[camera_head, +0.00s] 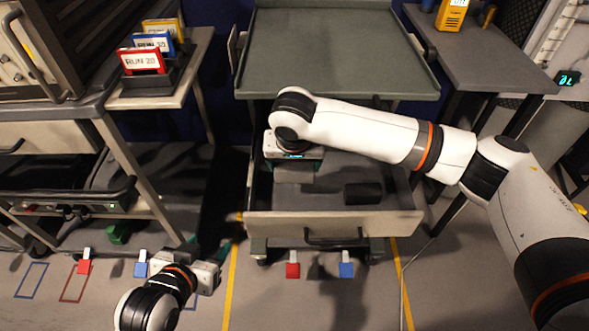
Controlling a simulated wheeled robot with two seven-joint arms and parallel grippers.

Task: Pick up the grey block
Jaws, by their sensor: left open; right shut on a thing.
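My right gripper (296,168) reaches down into the open drawer (330,225) of the cart. It is shut on the grey block (294,177), of which only a small grey part shows below the gripper body. The fingers are mostly hidden from above, and I cannot tell whether the block touches the drawer floor. My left gripper (212,268) is open and empty, low at the front left, away from the drawer.
A black cylinder-like object (363,193) lies in the drawer, right of my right gripper. The cart's grey top tray (335,50) is empty. A rack of coloured labelled cases (150,65) stands at left. Red and blue clips (292,270) are on the floor before the drawer.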

